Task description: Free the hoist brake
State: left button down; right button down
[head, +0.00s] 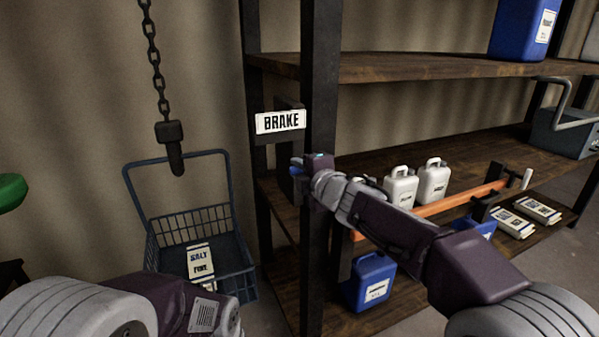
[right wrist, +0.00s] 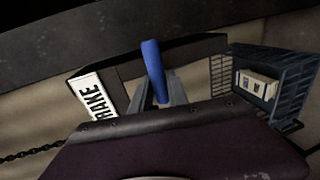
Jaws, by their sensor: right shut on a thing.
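The white BRAKE sign (head: 281,122) is on a dark bracket at the shelf's left post. It also shows in the right wrist view (right wrist: 93,98), tilted. The brake's blue handle (right wrist: 153,70) stands between my right gripper's fingers (right wrist: 160,92), which are shut on it. In the head view, my right gripper (head: 298,168) is just below the sign, and only a small blue part of the handle shows beside it. The hoist chain (head: 154,60) hangs at the left with a dark hook (head: 172,150) at its end. My left arm shows at the bottom left; its gripper is not seen.
A dark wire basket (head: 235,258) with a raised bail stands below the hook, with a SALT FINE packet (head: 200,262) in it. The wooden shelf (head: 400,66) holds white jugs (head: 400,188) and blue jugs (head: 370,283). An orange bar (head: 440,205) lies behind my right arm.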

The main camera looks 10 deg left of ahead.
jog(key=shift+f, duration=0.1)
dwell(0.4)
jog(key=c, duration=1.3)
grip_release()
jog(key=v, duration=0.9)
